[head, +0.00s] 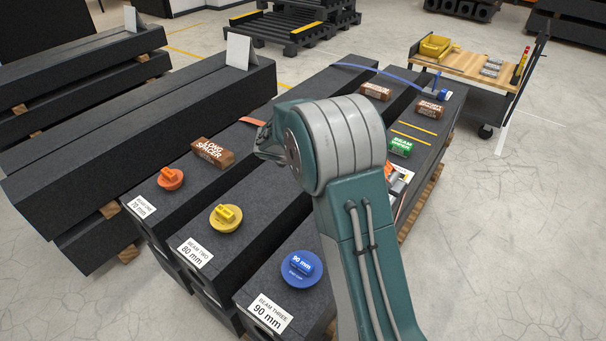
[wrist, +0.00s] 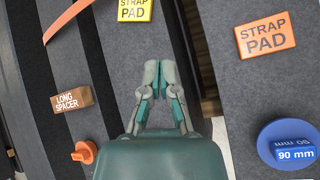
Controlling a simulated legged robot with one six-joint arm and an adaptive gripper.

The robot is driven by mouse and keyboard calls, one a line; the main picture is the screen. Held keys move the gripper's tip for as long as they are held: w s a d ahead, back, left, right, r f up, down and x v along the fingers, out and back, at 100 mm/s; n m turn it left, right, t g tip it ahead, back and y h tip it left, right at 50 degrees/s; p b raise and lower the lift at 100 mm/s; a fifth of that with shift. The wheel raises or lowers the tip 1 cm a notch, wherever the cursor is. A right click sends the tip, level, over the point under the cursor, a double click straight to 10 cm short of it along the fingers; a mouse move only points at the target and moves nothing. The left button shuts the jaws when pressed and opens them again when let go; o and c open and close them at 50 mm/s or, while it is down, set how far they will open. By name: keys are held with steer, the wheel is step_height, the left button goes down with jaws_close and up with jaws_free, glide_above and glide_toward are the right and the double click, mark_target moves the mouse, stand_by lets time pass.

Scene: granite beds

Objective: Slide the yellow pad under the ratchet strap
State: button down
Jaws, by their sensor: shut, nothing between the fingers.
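The yellow pad (wrist: 134,10), printed STRAP PAD, lies flat on a dark beam at the top of the wrist view, cut by the frame edge. My arm seems to hide it in the head view. My gripper (wrist: 159,77) is shut and empty, with its tips below and right of the pad in the wrist view, apart from it. It also shows in the head view (head: 264,146), partly behind my arm. An orange strap (wrist: 68,18) lies left of the pad; its end shows in the head view (head: 253,121). A blue strap (head: 375,70) crosses the far beams, with a blue fitting (head: 443,94) at its right.
An orange strap pad (wrist: 265,38) and the blue 90 mm knob (wrist: 287,146) lie on the right beam. The long spacer (head: 212,152), yellow knob (head: 226,217) and orange knob (head: 170,179) sit on the other beams. A gap separates the beams. A cart (head: 465,66) stands at the back right.

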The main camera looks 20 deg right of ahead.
steer(key=w+f+n, duration=0.2)
steer(key=f, duration=0.2)
steer(key=w+f+n, duration=0.2)
steer(key=f, duration=0.3)
steer(key=w+f+n, duration=0.1)
steer(key=f+n, duration=0.1)
steer(key=f, duration=0.2)
steer(key=shift+w+a+f+n+t, duration=0.2)
steer(key=shift+w+a+n+t, duration=0.1)
steer(key=shift+w+a+t, duration=0.1)
steer(key=shift+w+d+f, duration=0.15)
steer(key=shift+w+f, duration=0.15)
steer(key=shift+f, duration=0.25)
steer(key=x, duration=0.9)
steer(key=shift+d+f, duration=0.1)
steer(key=shift+w+d, duration=0.7)
steer(key=shift+w, duration=0.05)
steer(key=shift+w+d, duration=0.65)
steer(key=shift+w, duration=0.1)
